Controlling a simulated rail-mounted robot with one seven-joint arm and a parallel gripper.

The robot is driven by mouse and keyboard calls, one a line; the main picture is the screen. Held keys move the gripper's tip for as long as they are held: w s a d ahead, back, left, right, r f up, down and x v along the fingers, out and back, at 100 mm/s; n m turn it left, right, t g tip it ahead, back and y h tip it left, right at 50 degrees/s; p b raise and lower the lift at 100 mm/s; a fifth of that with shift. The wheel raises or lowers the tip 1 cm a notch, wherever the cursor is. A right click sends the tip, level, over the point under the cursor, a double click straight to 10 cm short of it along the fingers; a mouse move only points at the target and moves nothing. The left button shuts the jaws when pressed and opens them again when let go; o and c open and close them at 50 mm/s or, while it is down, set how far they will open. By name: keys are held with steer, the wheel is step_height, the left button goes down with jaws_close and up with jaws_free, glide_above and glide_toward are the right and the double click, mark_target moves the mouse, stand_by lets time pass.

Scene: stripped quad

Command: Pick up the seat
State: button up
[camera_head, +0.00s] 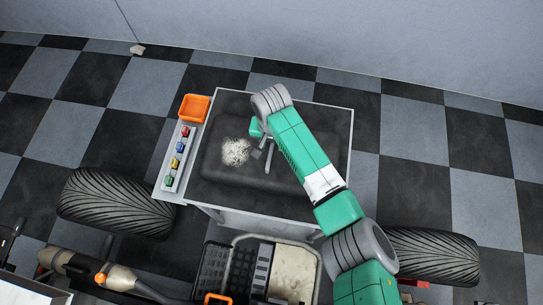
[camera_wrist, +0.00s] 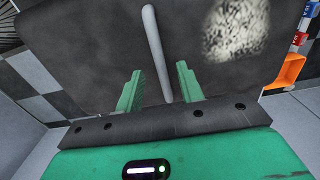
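The seat (camera_head: 225,174) is a dark, rounded slab lying on the workbench, with a pale worn patch (camera_head: 236,152) on its left part. In the wrist view the seat's dark surface (camera_wrist: 85,50) fills most of the picture. A grey bar (camera_head: 269,158) stands out on the seat; in the wrist view the bar (camera_wrist: 154,45) runs down between my fingers. My gripper (camera_wrist: 159,68) is open over the seat, one green finger on each side of the bar with visible gaps. My arm hides the seat's right part in the head view.
The workbench (camera_head: 331,128) has a pale rim. An orange bin (camera_head: 194,108) and a rack of small coloured items (camera_head: 178,157) sit along its left side. Large tyres lie at left (camera_head: 115,203) and right (camera_head: 435,256). Vehicle parts crowd the front; the checkered floor behind is mostly clear.

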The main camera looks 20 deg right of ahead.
steer(key=shift+f, duration=0.8)
jaws_close()
steer(key=shift+w+r, duration=0.1)
steer(key=shift+r, duration=0.05)
stand_by(0.6)
